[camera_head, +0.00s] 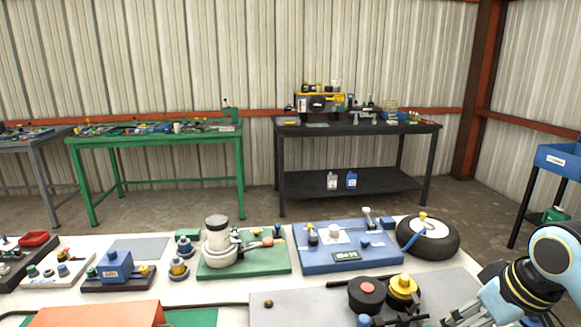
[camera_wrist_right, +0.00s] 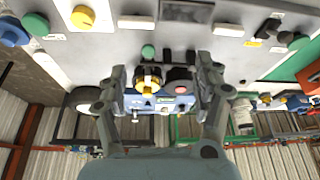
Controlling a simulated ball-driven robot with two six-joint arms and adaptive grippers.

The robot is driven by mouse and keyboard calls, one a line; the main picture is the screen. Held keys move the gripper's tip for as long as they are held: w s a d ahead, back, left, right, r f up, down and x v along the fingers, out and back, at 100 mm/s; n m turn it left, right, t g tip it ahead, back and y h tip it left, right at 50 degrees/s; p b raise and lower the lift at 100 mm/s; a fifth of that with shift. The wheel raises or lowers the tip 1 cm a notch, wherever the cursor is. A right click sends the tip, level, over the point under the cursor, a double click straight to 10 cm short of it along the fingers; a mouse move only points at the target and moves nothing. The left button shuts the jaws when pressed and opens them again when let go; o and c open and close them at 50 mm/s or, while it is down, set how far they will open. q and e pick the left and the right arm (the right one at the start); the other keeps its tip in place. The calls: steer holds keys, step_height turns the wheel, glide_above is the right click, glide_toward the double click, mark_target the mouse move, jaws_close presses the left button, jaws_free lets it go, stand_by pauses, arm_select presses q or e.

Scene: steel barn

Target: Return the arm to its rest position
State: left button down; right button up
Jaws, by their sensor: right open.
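My right arm comes in at the lower right of the head view, and part of my right gripper (camera_head: 465,312) shows there at the bottom edge. In the right wrist view, which looks upside down, my right gripper (camera_wrist_right: 163,72) has its two grey fingers spread apart with nothing held. Between the fingers in that picture are a yellow-and-black knob (camera_wrist_right: 149,79) and a black knob with a red top (camera_wrist_right: 180,80). The same yellow knob (camera_head: 402,287) and red-topped knob (camera_head: 367,294) stand on the grey panel in the head view. My left gripper is not in view.
A white table holds a blue board (camera_head: 330,262), a green board (camera_head: 277,264), a wheel (camera_head: 430,238) and a grey panel (camera_head: 285,311) close to my right arm. Behind are a green bench (camera_head: 150,137) and a black shelf table (camera_head: 355,129). A blue cart (camera_head: 558,161) stands right.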

steer(key=s+f+m+g+b, duration=0.1)
steer(key=s+f+b, duration=0.4)
steer(key=f, duration=0.7)
steer(key=s+f+g+b, duration=0.25)
steer(key=s+f, duration=0.35)
steer(key=f, duration=0.6)
steer(key=s+f+m+g+b, duration=0.1)
steer(key=s+f+b, duration=0.4)
steer(key=f, duration=0.8)
steer(key=s+f+h+b, duration=0.1)
steer(key=s+f+b, duration=0.1)
steer(key=s+f, duration=0.8)
steer(key=s+f+t+b, duration=0.1)
steer(key=s+f+b, duration=0.2)
steer(key=s+f, duration=0.7)
steer(key=shift+s+a+f+h, duration=0.2)
steer(key=shift+s+h, duration=0.2)
steer(key=shift+s, duration=1.95)
